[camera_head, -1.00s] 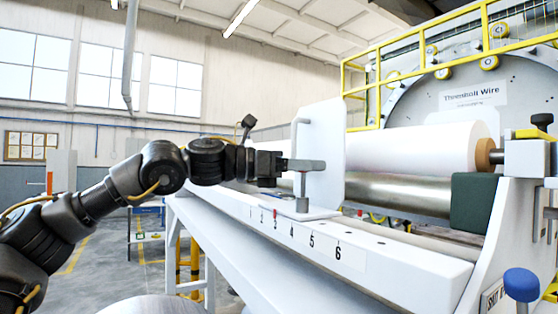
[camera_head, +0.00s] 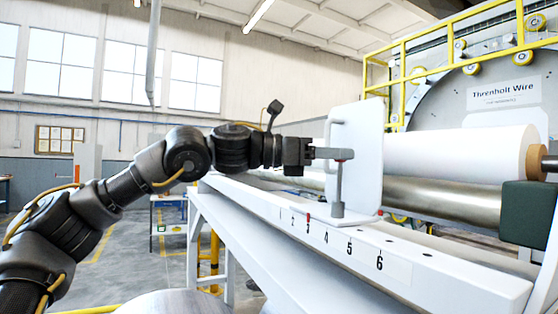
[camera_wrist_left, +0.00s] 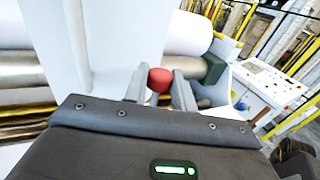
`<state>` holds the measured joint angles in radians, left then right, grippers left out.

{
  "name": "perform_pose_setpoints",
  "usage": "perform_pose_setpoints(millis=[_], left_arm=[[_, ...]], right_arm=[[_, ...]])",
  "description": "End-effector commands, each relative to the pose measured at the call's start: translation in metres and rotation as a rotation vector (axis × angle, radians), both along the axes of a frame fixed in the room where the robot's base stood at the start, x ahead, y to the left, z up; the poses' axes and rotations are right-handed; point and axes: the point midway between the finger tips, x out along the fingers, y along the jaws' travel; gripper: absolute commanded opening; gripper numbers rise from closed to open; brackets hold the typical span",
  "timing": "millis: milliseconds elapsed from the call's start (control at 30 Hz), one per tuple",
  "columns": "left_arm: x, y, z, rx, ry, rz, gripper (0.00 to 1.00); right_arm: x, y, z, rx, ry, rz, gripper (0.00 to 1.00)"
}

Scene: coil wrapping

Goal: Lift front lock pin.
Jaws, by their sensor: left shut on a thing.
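The front lock pin (camera_head: 339,184) is a thin grey upright rod below my left gripper, with its lower end at a grey collar (camera_head: 337,210) on the foot of a white guide plate (camera_head: 368,140). My left gripper (camera_head: 328,153) is shut on the pin's top, level and beside the plate. In the left wrist view the pin's red knob (camera_wrist_left: 160,80) sits between the two grey fingers. A long stretch of bare rod shows between fingers and collar. I cannot tell whether the rod's tip is clear of its hole. My right gripper is out of view.
The plate stands on a white rail (camera_head: 420,262) with several numbered holes and a red mark near 3. Behind it are a white roll (camera_head: 455,153) and a metal roller (camera_head: 440,195). A green block (camera_head: 527,212) is at the right. A control panel (camera_wrist_left: 268,82) shows in the wrist view.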

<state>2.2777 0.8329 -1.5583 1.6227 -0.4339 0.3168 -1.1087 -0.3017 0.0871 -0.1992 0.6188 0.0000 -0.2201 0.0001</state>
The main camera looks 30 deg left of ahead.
Motion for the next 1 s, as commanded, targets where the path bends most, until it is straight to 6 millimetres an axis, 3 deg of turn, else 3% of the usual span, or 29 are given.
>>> perform_pose_setpoints(millis=[100,333,367,500,833,1000], left_arm=[[0.004,-0.01,0.007,-0.004,-0.004,-0.017,0.0],[0.003,-0.011,0.01,-0.01,-0.012,-0.018,0.0],[0.003,-0.01,0.01,-0.011,-0.013,-0.017,0.3],[0.002,-0.009,0.009,-0.009,-0.01,-0.015,0.47],[0.001,-0.001,0.006,-0.008,-0.005,-0.011,0.47],[-0.013,0.017,0.003,-0.01,-0.009,-0.011,0.47]], right_arm=[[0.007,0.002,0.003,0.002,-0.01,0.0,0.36],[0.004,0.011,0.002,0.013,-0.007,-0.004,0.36],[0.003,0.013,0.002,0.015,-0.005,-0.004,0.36],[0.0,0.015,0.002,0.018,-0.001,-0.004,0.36],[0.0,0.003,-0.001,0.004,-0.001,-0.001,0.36],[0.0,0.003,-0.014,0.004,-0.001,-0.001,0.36]])
